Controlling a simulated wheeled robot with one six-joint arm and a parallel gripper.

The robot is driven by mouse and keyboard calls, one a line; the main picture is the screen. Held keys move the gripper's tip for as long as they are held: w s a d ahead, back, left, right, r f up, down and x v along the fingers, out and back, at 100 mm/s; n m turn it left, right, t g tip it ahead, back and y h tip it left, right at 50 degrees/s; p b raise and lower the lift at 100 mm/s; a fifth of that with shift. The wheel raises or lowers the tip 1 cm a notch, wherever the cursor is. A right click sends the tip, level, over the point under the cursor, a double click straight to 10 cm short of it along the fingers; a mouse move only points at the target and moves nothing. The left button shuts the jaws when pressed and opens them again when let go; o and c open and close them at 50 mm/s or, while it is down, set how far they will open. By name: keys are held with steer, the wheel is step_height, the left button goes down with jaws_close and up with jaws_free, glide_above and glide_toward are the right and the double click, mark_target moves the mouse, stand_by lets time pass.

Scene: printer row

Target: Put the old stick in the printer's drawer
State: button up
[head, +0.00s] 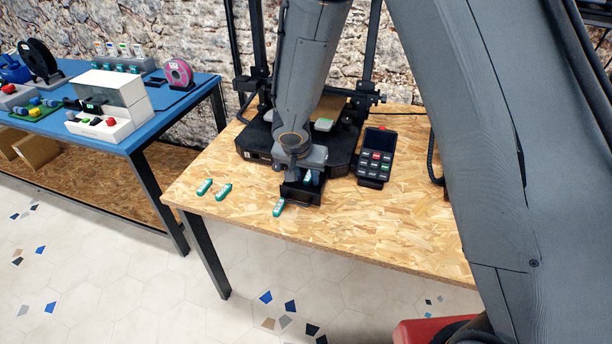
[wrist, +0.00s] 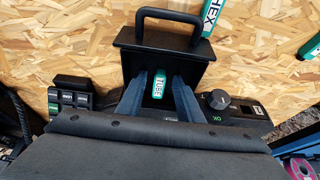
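The printer's black drawer (head: 300,192) is pulled out at the front of the printer (head: 258,142). In the wrist view the drawer (wrist: 128,62) has a looped handle at its outer end. A teal stick with a white label reading "TUBE" (wrist: 158,84) is at the drawer, between my blue fingers; its end also shows in the head view (head: 308,176). My gripper (wrist: 160,76) reaches down into the drawer, fingers apart on either side of this stick, with slim gaps visible. Whether the stick rests on the drawer floor is hard to tell. No label reads "old".
Teal sticks lie on the wooden table: one marked "HEX" (wrist: 207,22) close to the drawer (head: 279,207), and two (head: 204,187) (head: 223,191) farther left. A keypad box (head: 375,160) stands right of the drawer. The table front right is clear. A blue table (head: 150,138) stands left.

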steer(key=shift+r, duration=0.1)
steer(key=shift+r+p, duration=0.15)
steer(key=shift+p, duration=0.2)
steer(key=b+v, duration=0.1)
steer(key=v, duration=1.1)
steer(key=s+d+n+g+y, duration=0.1)
steer(key=s+d+n+g, duration=0.2)
steer(key=s+d, duration=1.4)
steer(key=shift+s+d+r+n+g+y, duration=0.3)
steer(key=shift+s+d+r+n, duration=0.15)
steer(key=shift+d, duration=0.5)
steer(key=shift+w, duration=0.1)
